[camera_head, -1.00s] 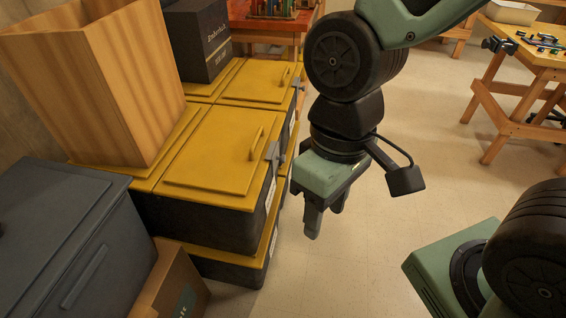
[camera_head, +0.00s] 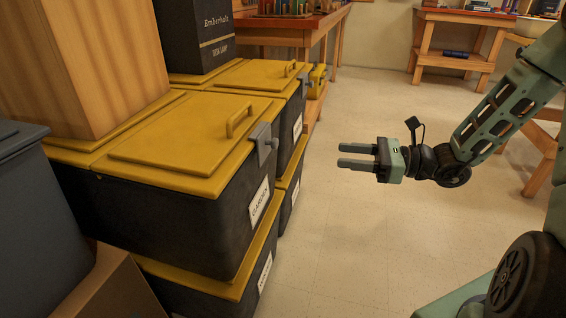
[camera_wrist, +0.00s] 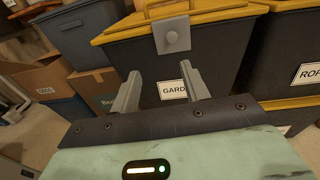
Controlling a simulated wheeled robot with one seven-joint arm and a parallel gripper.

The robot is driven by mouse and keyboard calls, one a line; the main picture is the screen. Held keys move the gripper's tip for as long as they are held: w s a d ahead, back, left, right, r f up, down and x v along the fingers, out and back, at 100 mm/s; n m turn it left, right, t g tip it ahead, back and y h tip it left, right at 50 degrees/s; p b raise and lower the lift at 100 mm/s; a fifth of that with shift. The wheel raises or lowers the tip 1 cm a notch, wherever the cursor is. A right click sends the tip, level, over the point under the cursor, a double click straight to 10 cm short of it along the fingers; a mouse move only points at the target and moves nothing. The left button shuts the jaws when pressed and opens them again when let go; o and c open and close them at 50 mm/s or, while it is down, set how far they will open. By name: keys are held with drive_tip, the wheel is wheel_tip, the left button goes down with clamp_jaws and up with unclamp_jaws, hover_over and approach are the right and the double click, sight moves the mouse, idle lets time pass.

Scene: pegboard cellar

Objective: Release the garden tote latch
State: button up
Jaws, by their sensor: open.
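The garden tote (camera_head: 190,215) is a black box with a yellow lid and a white label reading GARDEN. It sits on top of another tote. Its grey latch (camera_head: 262,143) hangs over the lid's front edge. In the wrist view the latch (camera_wrist: 171,34) is a grey plate with a round knob, above the GARDEN label (camera_wrist: 172,90). My gripper (camera_head: 339,155) is open and empty, its two fingers pointing at the tote front with a clear gap to the latch. In the wrist view my gripper (camera_wrist: 160,90) has its fingers apart, below the latch.
A tall wooden box (camera_head: 80,60) stands on the lid's back part. A neighbouring tote (camera_head: 290,125) with a similar latch sits behind it. A grey bin (camera_head: 40,230) and a cardboard box (camera_head: 110,290) are at left. The floor (camera_head: 340,250) between tote and arm is clear.

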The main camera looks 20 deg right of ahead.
drive_tip(key=d+t, duration=0.1)
drive_tip(key=d, duration=0.1)
drive_tip(key=m+b, duration=0.1)
drive_tip(key=b, duration=0.4)
approach(266, 145)
drive_tip(key=x, duration=0.6)
drive_tip(key=shift+w+r, duration=0.3)
drive_tip(key=shift+r, duration=0.05)
clamp_jaws()
